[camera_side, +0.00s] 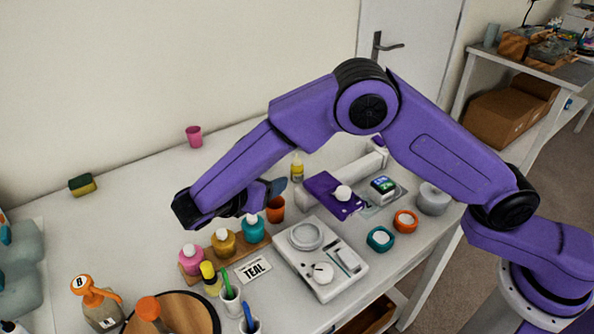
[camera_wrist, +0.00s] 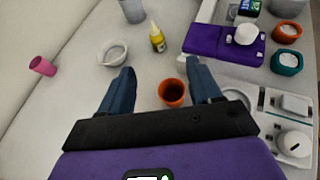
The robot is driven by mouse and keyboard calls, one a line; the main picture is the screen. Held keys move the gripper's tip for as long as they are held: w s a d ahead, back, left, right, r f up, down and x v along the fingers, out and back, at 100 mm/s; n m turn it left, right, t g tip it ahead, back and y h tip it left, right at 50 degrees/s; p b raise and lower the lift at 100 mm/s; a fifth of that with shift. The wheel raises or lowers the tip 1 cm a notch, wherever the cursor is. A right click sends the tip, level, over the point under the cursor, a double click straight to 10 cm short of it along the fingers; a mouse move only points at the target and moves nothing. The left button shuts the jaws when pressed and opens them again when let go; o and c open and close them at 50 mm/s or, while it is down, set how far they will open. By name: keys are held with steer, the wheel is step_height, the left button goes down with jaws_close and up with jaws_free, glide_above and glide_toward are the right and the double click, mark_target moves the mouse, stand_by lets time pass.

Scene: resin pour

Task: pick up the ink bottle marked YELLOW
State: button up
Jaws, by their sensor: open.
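In the side view, three bottles stand in a row on a wooden rack: pink (camera_side: 191,259), mustard yellow (camera_side: 223,243) and teal (camera_side: 252,229). A small yellow bottle (camera_side: 297,168) stands apart, farther back; it also shows in the wrist view (camera_wrist: 157,42). Another small yellow bottle (camera_side: 208,275) with a dark base stands in front of the rack. I cannot read a YELLOW mark on any of them. My gripper (camera_wrist: 160,82) is open and empty above the table, its fingers apart. An orange cup (camera_wrist: 172,93) shows between the fingers, below them. The rack is out of the wrist view.
The table's back left is mostly clear.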

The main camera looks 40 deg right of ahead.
glide_toward(297, 167)
steer(key=shift+h, duration=0.3)
steer(key=x, duration=0.8)
steer(key=shift+w+d+r, duration=0.2)
steer(key=shift+w+r, duration=0.05)
steer(key=shift+w, duration=0.2)
steer(key=c, duration=1.1)
